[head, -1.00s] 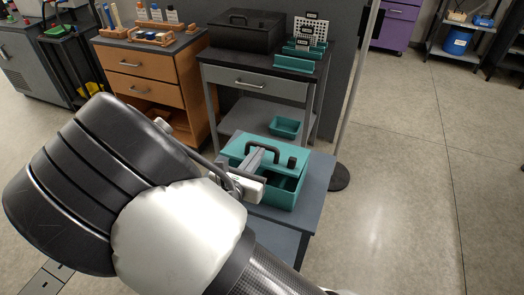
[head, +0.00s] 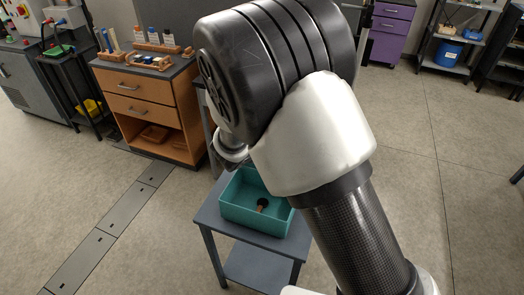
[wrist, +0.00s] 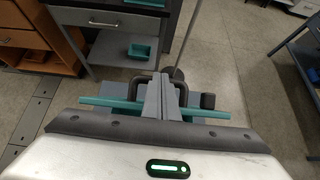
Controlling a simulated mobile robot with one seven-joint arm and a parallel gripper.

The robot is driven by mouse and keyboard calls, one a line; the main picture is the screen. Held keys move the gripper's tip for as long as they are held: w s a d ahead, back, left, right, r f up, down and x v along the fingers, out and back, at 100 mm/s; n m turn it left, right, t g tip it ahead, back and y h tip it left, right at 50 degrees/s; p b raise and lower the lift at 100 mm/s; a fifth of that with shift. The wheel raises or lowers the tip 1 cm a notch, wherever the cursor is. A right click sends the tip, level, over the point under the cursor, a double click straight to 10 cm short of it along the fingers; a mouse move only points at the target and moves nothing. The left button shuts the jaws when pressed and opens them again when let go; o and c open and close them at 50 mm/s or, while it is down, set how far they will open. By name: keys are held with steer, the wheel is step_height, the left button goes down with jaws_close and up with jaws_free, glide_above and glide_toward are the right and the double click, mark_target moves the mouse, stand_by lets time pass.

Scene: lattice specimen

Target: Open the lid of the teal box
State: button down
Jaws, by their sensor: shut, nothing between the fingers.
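The teal box (head: 236,214) stands on a small blue-grey table in the head view. Its top is uncovered and I see into it; a small dark and brown object (head: 262,206) lies inside. In the wrist view a thin teal panel, the lid (wrist: 100,101), shows nearly edge-on, with a black loop handle (wrist: 136,86) and a dark knob (wrist: 208,101) beyond it. My gripper (wrist: 160,84) is shut, its grey fingers crossing the lid beside the handle with nothing between them. In the head view my arm hides the fingers and lid. I cannot tell whether the lid still joins the box.
The small table (head: 260,245) has a lower shelf. An orange drawer cabinet (head: 150,108) stands behind left. The wrist view shows a grey drawer cart (wrist: 120,30) with a teal tray (wrist: 142,50) on its shelf. Another table (wrist: 305,55) is at right. Floor is clear at right.

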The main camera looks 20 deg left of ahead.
steer(key=w+b, duration=0.1)
steer(key=w, duration=0.7)
steer(key=shift+d, duration=0.3)
steer(key=shift+r, duration=0.1)
stand_by(0.4)
